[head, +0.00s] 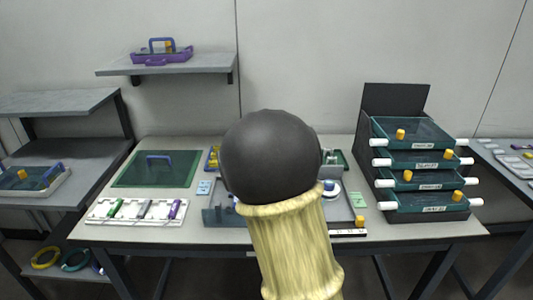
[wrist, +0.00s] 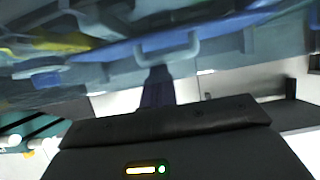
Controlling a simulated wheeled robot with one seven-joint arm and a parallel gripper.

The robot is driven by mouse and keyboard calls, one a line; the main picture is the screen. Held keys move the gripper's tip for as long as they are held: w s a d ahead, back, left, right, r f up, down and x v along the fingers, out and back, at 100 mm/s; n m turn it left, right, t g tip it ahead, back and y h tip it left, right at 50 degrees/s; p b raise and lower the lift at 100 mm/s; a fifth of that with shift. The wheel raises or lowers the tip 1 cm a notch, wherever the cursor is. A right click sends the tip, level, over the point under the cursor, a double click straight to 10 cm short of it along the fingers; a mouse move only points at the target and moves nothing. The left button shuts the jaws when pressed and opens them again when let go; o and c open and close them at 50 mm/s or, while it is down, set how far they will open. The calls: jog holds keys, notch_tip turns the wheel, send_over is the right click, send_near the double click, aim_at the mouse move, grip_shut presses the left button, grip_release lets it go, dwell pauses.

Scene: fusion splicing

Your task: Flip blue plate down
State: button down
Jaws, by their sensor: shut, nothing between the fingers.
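The blue plate (wrist: 100,55) spans the upper part of the wrist view as a blurred, translucent blue sheet. It has a light blue handle (wrist: 185,50). My gripper (wrist: 157,72) is shut with nothing between its fingers, and its tip is close to the handle. I cannot tell whether they touch. In the head view my dark, rounded arm covers the gripper and most of the grey-blue device (head: 218,216) at the middle of the table. The plate cannot be made out clearly there.
A green mat or panel with a blue handle (head: 158,168) lies at the table's left. A white tray (head: 98,212) with several coloured tools is in front of it. A rack of green drawers (head: 425,160) stands right. A shelf (head: 170,67) holds a purple tray.

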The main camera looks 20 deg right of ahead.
jog(key=shift+s+a+f, duration=0.2)
jog(key=shift+f, duration=0.3)
jog(key=shift+s+a+f, duration=0.15)
jog(key=shift+s+f, duration=0.05)
jog(key=shift+f, duration=0.25)
jog(key=r+p, duration=0.1)
jog(key=w+r+p, duration=0.1)
jog(key=r, duration=0.1)
jog(key=r+p, duration=0.1)
jog(key=r, duration=0.1)
jog(key=shift+w+d+r, duration=0.2)
jog(key=shift+w+r, duration=0.05)
jog(key=s, duration=0.2)
jog(key=s+a+f, duration=0.1)
jog(key=s, duration=0.2)
jog(key=s+a+b, duration=0.1)
jog(key=s, duration=0.2)
jog(key=shift+a+f, duration=0.2)
jog(key=shift+f, duration=0.05)
jog(key=shift+s+a+b, duration=0.25)
jog(key=shift+s+b, duration=0.3)
jog(key=shift+s, duration=0.2)
jog(key=shift+d, duration=0.1)
